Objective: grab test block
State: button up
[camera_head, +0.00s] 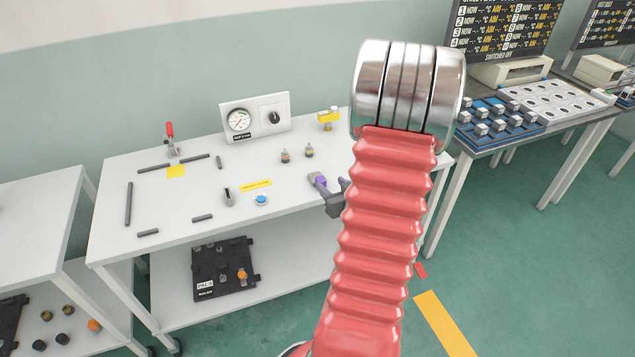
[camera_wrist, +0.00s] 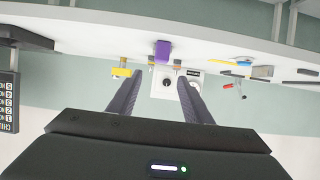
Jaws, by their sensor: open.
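A purple block-like thing (camera_head: 320,183) lies near the front right part of the white workbench. It also shows in the wrist view (camera_wrist: 162,48), which is upside down. Several blue and silver blocks (camera_head: 497,113) stand on the table at the right. Nothing visible is labelled as the test block, so I cannot tell which piece it is. My gripper (camera_wrist: 159,76) is open, with nothing between its dark fingers. The purple thing shows just beyond and between the fingertips in the wrist view. In the head view my red arm hides much of the gripper.
The workbench (camera_head: 230,222) carries a gauge panel (camera_head: 255,118), a red-handled clamp (camera_head: 171,138), a yellow-topped piece (camera_head: 328,117), dark bars and a blue button (camera_head: 261,200). A black board (camera_head: 224,268) lies on the lower shelf.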

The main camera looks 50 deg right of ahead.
aim_at(320, 177)
jog(key=x, duration=0.6)
jog(key=shift+w+f, duration=0.1)
jog(key=shift+w, duration=0.1)
jog(key=shift+f+x, duration=0.15)
jog(key=shift+x, duration=1.2)
jog(key=shift+f+x, duration=0.15)
jog(key=shift+x, duration=1.2)
jog(key=shift+s+a, duration=0.1)
jog(key=shift+c, duration=0.4)
jog(key=c, duration=0.9)
